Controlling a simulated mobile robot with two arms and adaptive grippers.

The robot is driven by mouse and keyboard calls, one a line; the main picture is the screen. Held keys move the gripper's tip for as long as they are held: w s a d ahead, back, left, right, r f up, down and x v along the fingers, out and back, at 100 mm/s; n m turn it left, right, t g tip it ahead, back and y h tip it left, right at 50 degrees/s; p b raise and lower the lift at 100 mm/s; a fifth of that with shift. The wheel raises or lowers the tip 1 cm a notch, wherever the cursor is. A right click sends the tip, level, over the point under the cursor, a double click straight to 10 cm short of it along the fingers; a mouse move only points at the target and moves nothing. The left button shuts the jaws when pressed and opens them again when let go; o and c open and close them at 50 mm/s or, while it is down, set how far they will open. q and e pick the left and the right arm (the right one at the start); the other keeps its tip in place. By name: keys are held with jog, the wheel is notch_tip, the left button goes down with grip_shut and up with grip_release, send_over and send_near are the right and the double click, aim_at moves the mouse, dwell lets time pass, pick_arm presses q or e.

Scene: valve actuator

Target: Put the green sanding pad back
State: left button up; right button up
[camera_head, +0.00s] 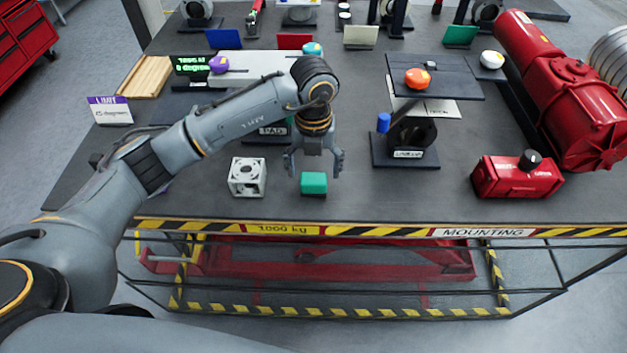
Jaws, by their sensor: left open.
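A green sanding pad (314,183) lies on the dark tabletop near the front edge. My left gripper (315,168) points down just behind and above it in the picture, with its fingers spread and nothing between them. Whether the fingers touch the pad cannot be told. A dark holder with a label reading "PAD" (272,131) stands behind and to the left of the gripper. My left arm partly covers this holder. My right gripper is not in view.
A white block with a round opening (247,177) stands left of the pad. A dark stand (405,155) and a red box (515,177) are to the right, with a large red actuator (565,90) behind.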

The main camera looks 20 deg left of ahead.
aim_at(314, 178)
pick_arm(q)
notch_tip(314, 178, up, 7)
jog(key=b, duration=0.1)
jog(key=shift+r, duration=0.2)
